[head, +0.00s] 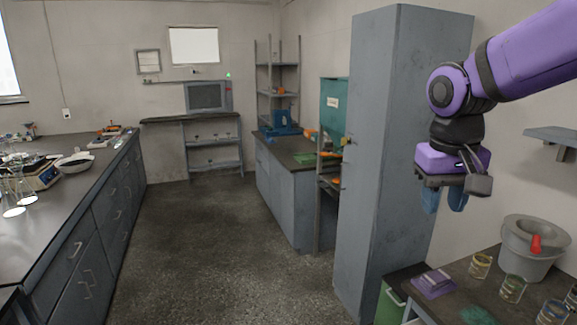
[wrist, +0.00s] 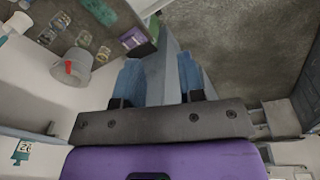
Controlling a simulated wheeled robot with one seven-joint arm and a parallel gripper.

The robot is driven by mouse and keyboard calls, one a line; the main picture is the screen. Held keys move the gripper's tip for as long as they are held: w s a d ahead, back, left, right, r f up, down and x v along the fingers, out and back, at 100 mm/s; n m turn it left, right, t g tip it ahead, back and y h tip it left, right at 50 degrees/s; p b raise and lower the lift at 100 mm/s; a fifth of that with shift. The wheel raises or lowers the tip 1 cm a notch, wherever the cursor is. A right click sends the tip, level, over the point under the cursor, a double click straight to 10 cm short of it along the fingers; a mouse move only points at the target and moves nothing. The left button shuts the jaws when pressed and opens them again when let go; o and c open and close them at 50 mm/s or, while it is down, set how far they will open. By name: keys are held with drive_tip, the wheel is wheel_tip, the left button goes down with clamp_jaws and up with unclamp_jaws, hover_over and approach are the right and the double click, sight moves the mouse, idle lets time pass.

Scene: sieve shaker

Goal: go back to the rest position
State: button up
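My gripper (head: 444,199) hangs from my purple arm at the right of the head view, in front of the tall grey cabinet. Its two blue fingers point down, above the height of the right-hand bench. In the wrist view my gripper (wrist: 160,80) shows its fingers spread apart with a clear gap between them. Nothing is held between them; the cabinet side and floor show through the gap.
The tall grey cabinet (head: 375,150) stands close beside my gripper. A wall shelf (head: 555,137) is at right. The middle floor (head: 215,240) is clear.

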drive_tip(key=s+d+r+t+y, duration=0.1)
drive_tip(key=s+d+t, duration=0.3)
drive_tip(key=s, duration=0.9)
drive_tip(key=shift+s+d+r, duration=0.3)
drive_tip(key=shift+d+r, duration=0.2)
drive_tip(key=shift+r, duration=0.15)
